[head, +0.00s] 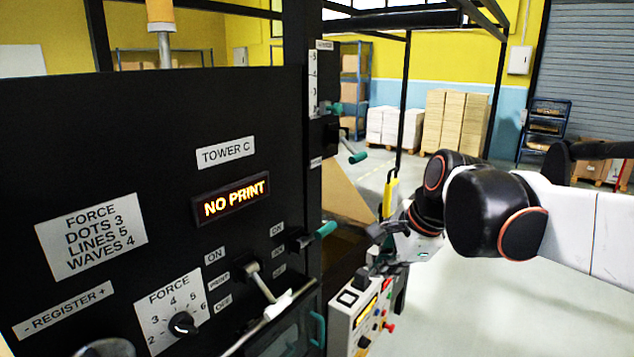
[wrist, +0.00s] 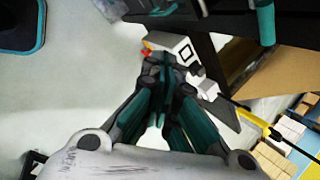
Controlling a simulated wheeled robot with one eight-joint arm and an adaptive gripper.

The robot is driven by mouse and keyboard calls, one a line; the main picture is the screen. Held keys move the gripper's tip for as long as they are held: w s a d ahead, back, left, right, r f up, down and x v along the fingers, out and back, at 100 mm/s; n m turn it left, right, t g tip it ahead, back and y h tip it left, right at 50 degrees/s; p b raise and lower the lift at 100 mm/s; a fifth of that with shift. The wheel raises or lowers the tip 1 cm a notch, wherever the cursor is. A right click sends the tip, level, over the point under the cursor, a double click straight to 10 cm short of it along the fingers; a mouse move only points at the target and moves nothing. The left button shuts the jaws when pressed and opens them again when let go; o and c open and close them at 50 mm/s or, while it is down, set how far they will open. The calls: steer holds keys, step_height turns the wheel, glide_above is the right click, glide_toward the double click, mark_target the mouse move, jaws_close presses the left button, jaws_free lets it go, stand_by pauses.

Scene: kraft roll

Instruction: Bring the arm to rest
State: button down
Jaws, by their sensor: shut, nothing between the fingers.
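My arm comes in from the right in the head view. My gripper (head: 376,262) hangs in front of the machine's right side, above a small control box. In the wrist view my gripper (wrist: 166,62) is shut, its teal and black fingers meeting at the tips with nothing between them. It appears apart from the machine, though the tips overlap the control box in both pictures.
A black machine panel (head: 100,130) with a lit "NO PRINT" display (head: 230,199), force knob (head: 182,323) and levers fills the left. The control box (head: 352,312) stands below my gripper. Pallets of boxes (head: 455,120) stand far back. Open floor (head: 500,310) lies right.

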steer(key=s+d+f+n+t+h+b, duration=0.1)
steer(key=s+d+f+n+b, duration=0.2)
steer(key=s+f+n+b, duration=0.4)
steer(key=s+d+f+n+t+h+b, duration=0.1)
steer(key=s+d+f+n+b, duration=0.2)
steer(key=s+f+n+b, duration=0.5)
step_height(320, 180, down, 10)
steer(key=shift+s+d+r+n+h, duration=0.25)
steer(key=shift+s+n+h, duration=0.15)
steer(key=shift+s+n, duration=0.6)
steer(key=shift+f, duration=0.1)
